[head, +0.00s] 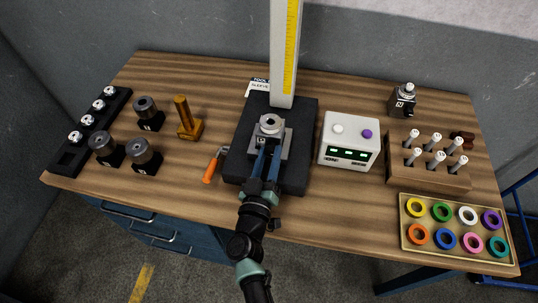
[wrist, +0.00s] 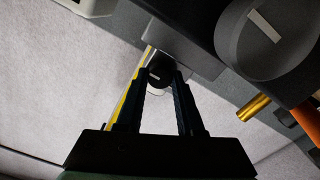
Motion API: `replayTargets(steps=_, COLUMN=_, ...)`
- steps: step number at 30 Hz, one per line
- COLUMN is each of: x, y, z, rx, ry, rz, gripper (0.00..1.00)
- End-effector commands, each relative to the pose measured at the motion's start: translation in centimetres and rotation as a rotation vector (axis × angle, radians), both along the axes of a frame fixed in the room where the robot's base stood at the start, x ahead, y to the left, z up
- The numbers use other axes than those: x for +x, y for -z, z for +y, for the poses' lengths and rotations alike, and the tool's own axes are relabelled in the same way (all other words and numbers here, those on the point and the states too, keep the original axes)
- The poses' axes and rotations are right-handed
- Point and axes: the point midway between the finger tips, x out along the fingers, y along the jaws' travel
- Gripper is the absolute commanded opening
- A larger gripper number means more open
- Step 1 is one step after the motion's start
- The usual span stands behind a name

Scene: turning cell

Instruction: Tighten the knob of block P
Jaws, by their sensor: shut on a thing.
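A grey block (head: 270,133) with a round top piece stands on a dark slab (head: 300,172) at the middle of the bench. Its small label is too small to read surely. My gripper (head: 262,160) reaches its near side, where the arm hides the contact. In the wrist view, the two dark fingers (wrist: 162,85) close around a small dark round knob (wrist: 160,73) with a pale mark. A larger dark round piece (wrist: 250,52) with a pale bar shows close by at upper right; I cannot tell what it belongs to.
A white column (head: 281,60) with a yellow scale rises behind the block. An orange-handled tool (head: 209,172) lies left of the slab, near a brass post (head: 184,112). A white box (head: 350,138) stands close on the right.

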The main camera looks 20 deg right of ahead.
Motion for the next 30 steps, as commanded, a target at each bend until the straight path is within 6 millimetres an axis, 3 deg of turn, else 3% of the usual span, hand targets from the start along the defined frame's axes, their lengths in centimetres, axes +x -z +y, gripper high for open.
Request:
replayTargets(steps=14, x=-0.02, y=-0.05, z=0.06, rx=0.116, ry=-0.001, rz=-0.077, gripper=0.00)
replayTargets(steps=30, x=-0.08, y=0.07, z=-0.01, rx=0.520, ry=-0.001, rz=-0.354, gripper=0.00)
